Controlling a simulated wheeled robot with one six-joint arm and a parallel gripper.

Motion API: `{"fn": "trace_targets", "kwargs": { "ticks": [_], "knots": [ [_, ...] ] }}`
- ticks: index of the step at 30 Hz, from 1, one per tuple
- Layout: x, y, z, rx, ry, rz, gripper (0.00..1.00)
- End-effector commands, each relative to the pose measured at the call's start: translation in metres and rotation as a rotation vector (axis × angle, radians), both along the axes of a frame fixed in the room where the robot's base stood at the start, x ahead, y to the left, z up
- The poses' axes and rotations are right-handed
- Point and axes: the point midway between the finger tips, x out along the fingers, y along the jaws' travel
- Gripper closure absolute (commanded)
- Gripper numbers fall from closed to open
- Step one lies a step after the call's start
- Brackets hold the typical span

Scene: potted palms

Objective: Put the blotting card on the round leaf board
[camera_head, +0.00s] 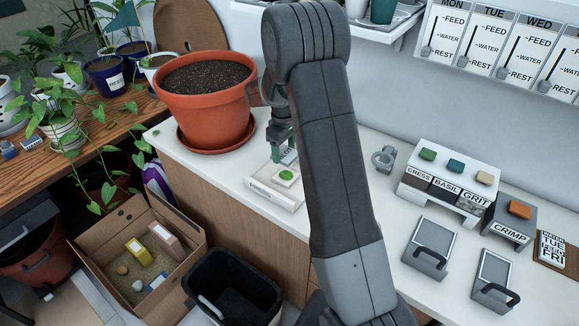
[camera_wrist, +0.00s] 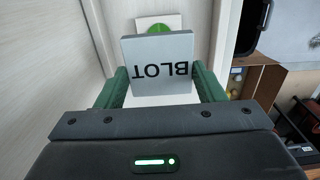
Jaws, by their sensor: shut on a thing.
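The blotting card, a grey block marked BLOT (camera_wrist: 160,62), is between the green fingers of my gripper (camera_wrist: 159,76) in the wrist view. The gripper is shut on it. In the head view my gripper (camera_head: 281,138) hangs above the white counter beside the large pot, partly behind my arm, and only a small part of the card shows. A white square board with a round green leaf mark (camera_head: 286,176) lies just in front of the gripper in a shallow white tray (camera_head: 272,194). The wrist view shows this board (camera_wrist: 172,19) beyond the card, partly covered by it.
A large terracotta pot of soil (camera_head: 204,95) stands close left of the gripper. A cardboard box (camera_head: 137,262) and black bin (camera_head: 232,294) stand below the counter edge.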

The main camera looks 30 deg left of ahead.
Motion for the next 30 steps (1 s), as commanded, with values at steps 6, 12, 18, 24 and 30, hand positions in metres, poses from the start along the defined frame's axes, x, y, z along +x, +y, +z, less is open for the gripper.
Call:
{"fn": "trace_targets", "kwargs": {
  "ticks": [6, 12, 18, 24, 30],
  "knots": [
    [0.000, -0.001, -0.037, -0.003, 0.002, -0.001, 0.59],
    [0.000, -0.001, -0.052, -0.002, 0.002, -0.001, 0.59],
    [0.000, -0.001, -0.078, -0.002, 0.002, -0.001, 0.59],
    [0.001, -0.001, -0.081, 0.000, 0.000, -0.001, 0.59],
    [0.001, -0.001, -0.085, 0.000, 0.000, -0.001, 0.35]
  ]
}}
